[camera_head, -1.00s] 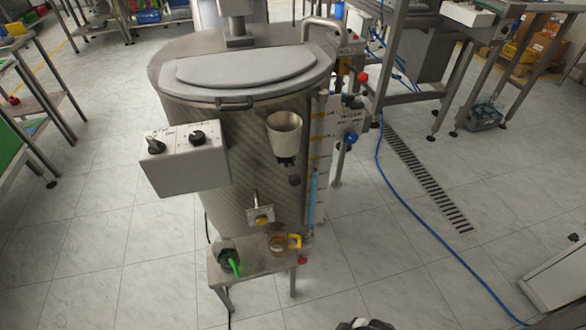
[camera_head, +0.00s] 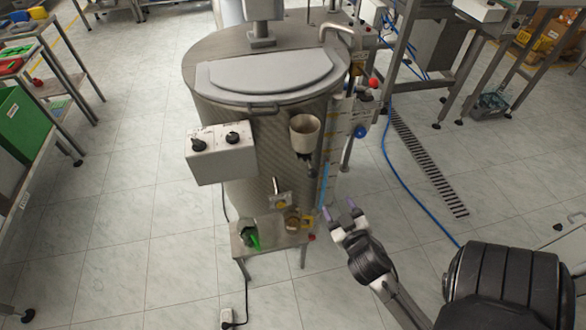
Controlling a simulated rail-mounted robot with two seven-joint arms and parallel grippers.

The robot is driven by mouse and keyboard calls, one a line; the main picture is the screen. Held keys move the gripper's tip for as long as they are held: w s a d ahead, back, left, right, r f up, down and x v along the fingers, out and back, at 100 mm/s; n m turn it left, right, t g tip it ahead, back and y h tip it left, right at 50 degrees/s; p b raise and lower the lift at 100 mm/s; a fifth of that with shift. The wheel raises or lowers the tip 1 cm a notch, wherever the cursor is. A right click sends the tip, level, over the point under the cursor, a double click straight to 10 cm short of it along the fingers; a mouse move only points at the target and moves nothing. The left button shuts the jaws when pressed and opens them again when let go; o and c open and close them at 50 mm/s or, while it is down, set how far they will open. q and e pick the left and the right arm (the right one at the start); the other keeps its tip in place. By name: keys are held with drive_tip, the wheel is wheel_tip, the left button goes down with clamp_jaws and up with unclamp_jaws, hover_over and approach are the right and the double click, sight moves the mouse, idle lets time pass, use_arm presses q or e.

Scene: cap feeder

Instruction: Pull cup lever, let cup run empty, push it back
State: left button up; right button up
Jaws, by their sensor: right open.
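The beige-white cup (camera_head: 304,132) is mounted on the front of the steel tank (camera_head: 240,115), right of its middle. It looks upright; its contents are too small to tell. A dark fitting (camera_head: 305,160) sits directly below the cup; I cannot clearly make out the lever there. My right gripper (camera_head: 340,209) is open and empty, below and to the right of the cup and apart from it. Its fingertips point up toward the tank's lower right side. My left gripper is not in view.
A control box (camera_head: 220,152) with two black knobs sticks out left of the cup. A low steel shelf (camera_head: 270,236) with a green-handled valve stands at the tank's foot. A blue hose (camera_head: 405,190) lies on the floor to the right. Floor left of the tank is clear.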

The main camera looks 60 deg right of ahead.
sight(315, 177)
drive_tip(key=w+d, duration=0.1)
drive_tip(key=w, duration=0.2)
drive_tip(key=w+d+r+t+b, duration=0.1)
drive_tip(key=w+d, duration=0.1)
drive_tip(key=w, duration=0.2)
drive_tip(key=w+d+r+t, duration=0.1)
drive_tip(key=w, duration=0.3)
drive_tip(key=shift+w+d+r+y, duration=0.1)
drive_tip(key=shift+w+d+y, duration=0.15)
drive_tip(key=shift+d+y, duration=0.15)
drive_tip(key=shift+b+x, duration=0.35)
drive_tip(key=shift+x, duration=0.4)
clamp_jaws()
